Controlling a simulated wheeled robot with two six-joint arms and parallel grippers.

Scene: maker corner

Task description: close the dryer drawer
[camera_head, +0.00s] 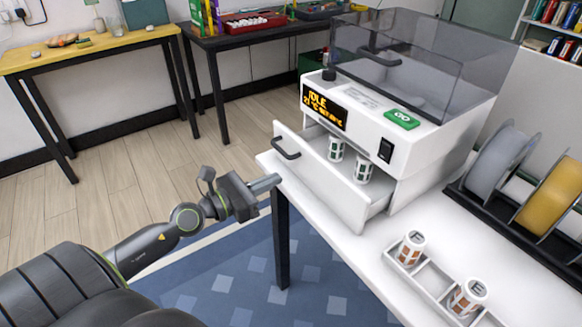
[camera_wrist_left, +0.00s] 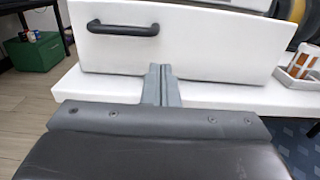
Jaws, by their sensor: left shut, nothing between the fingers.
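The dryer (camera_head: 400,90) is a white box with a smoky clear lid, on a white table. Its drawer (camera_head: 330,185) is pulled out at the front, with two white-and-green cylinders (camera_head: 336,148) inside. A dark handle (camera_head: 287,148) is on the drawer front. My left gripper (camera_head: 265,184) is shut and empty, just in front of the lower drawer front. In the left wrist view the shut fingers (camera_wrist_left: 158,82) point at the drawer front (camera_wrist_left: 190,50), below and right of the handle (camera_wrist_left: 123,28). I cannot tell whether they touch it. My right gripper is not in view.
A white tray (camera_head: 432,277) with two orange-marked cylinders (camera_head: 468,296) sits on the table right of the drawer. A rack of spools (camera_head: 500,160) stands at the far right. Floor is clear left of the table.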

